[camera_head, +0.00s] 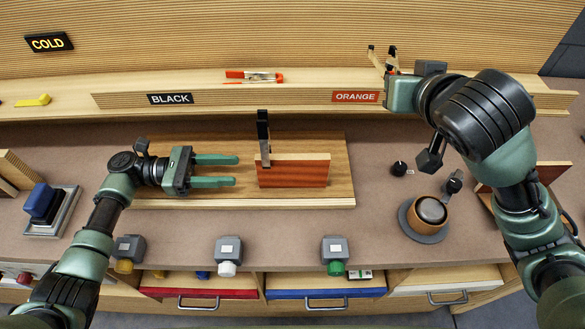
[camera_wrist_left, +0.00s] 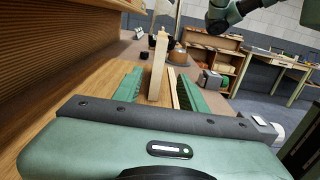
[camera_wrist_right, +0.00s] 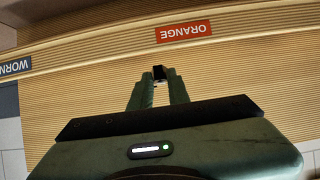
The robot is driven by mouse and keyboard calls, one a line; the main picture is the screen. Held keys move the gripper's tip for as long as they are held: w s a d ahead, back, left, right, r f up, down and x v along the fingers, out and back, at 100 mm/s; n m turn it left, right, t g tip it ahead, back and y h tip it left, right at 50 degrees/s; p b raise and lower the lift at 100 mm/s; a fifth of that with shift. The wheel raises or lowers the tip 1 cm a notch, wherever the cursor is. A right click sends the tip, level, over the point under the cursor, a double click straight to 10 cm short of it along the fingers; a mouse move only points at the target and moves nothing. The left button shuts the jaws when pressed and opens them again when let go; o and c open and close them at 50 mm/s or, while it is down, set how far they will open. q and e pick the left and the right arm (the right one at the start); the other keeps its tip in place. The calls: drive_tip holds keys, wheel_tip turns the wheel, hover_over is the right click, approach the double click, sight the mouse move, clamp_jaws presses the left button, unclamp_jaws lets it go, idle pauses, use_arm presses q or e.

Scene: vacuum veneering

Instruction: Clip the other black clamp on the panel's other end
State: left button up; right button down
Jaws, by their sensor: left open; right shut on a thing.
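The panel (camera_head: 293,172), a red-brown board with a pale edge, stands on a wooden base board (camera_head: 345,190). One black clamp (camera_head: 263,135) sits upright on its left end. My left gripper (camera_head: 236,171) is open and empty, left of the panel and pointing at it. In the left wrist view the panel's pale end (camera_wrist_left: 157,67) shows ahead between the open fingers. My right gripper (camera_head: 390,82) is at the back shelf by the ORANGE label. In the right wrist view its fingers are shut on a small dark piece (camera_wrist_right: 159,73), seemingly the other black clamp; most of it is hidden.
A round pot (camera_head: 431,211) and a small black knob (camera_head: 398,168) stand right of the base board. A blue block (camera_head: 42,203) is at the left.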

use_arm(q)
drive_tip(key=p, duration=0.1)
approach(293, 172)
drive_tip(key=d, duration=0.2)
drive_tip(key=w+d, duration=0.1)
drive_tip(key=d, duration=0.1)
drive_tip(key=shift+d+f, duration=0.2)
drive_tip(key=shift+d, duration=0.1)
clamp_jaws()
unclamp_jaws()
clamp_jaws()
